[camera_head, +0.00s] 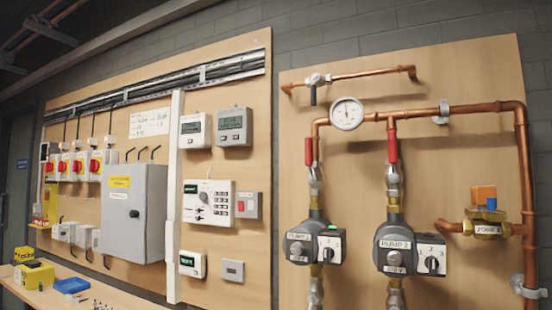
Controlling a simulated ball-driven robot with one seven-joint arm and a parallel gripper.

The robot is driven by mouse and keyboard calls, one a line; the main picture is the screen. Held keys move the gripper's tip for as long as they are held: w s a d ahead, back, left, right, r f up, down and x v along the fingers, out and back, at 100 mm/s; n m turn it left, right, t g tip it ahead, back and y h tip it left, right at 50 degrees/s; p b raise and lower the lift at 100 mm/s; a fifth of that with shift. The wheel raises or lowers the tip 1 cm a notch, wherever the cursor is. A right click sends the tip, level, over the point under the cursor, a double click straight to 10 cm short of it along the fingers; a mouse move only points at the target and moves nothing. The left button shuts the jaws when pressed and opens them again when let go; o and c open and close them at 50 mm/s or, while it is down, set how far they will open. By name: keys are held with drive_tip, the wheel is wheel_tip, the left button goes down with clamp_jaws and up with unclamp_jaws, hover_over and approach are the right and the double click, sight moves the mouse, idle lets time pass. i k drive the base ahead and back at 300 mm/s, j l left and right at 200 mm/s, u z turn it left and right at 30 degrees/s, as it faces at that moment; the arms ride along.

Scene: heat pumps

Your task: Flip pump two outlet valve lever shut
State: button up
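Pump two (394,246), a grey round pump labelled PUMP 2, is mounted on the right wooden board. Above it is a silver valve body (393,182) on the copper pipe. Its red outlet valve lever (392,147) stands upright, in line with the vertical pipe. To the left, pump one (298,243) has a similar red lever (309,151), also upright above its valve (315,180). My gripper is not in view.
A round gauge (347,114) sits on the copper pipe above the pumps. A zone valve (485,222) with an orange and blue top is at the right. A grey cabinet (134,212) and controllers fill the left board. A bench (85,290) with small boxes stands lower left.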

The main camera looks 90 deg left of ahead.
sight(393, 178)
drive_tip(key=u, duration=1.65)
